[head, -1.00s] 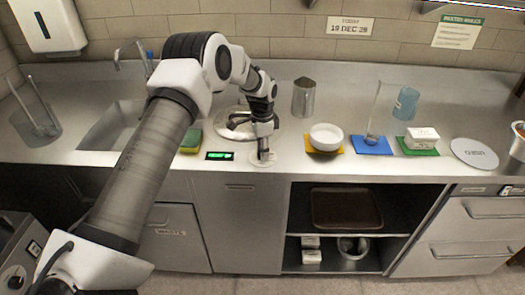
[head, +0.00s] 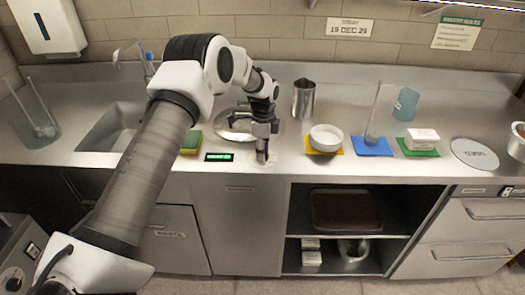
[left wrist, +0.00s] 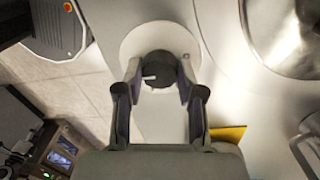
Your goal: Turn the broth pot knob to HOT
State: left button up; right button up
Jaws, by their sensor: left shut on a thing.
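The knob (left wrist: 162,67) is dark and round with a white pointer mark, on a pale round plate (left wrist: 133,43) at the counter's front. My left gripper (head: 262,158) points straight down at it in the head view. In the left wrist view my left gripper (left wrist: 157,84) has one finger on each side of the knob, shut on it. The white mark points to the left in that view. The plate's lettering is too small to read. The broth pot (head: 235,124) is a round steel top set in the counter behind the gripper, also in the left wrist view (left wrist: 285,35).
A small green-lit display (head: 219,157) sits left of the knob; its text is unreadable. A sponge (head: 191,142) lies farther left. A white bowl (head: 326,138) on a yellow mat and a steel jug (head: 303,99) stand to the right.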

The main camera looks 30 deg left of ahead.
pick_arm(q)
jog(key=shift+s+d+f, duration=0.1)
jog(key=shift+s+f, duration=0.05)
jog(key=shift+f, duration=0.05)
jog(key=o, duration=1.1)
jog(key=shift+o, duration=0.2)
jog(key=shift+r, duration=0.15)
jog(key=shift+w+r, duration=0.2)
jog(key=shift+r, duration=0.05)
notch_tip(320, 180, up, 11)
jog(key=shift+w+r, duration=0.15)
jog(key=shift+w, duration=0.15)
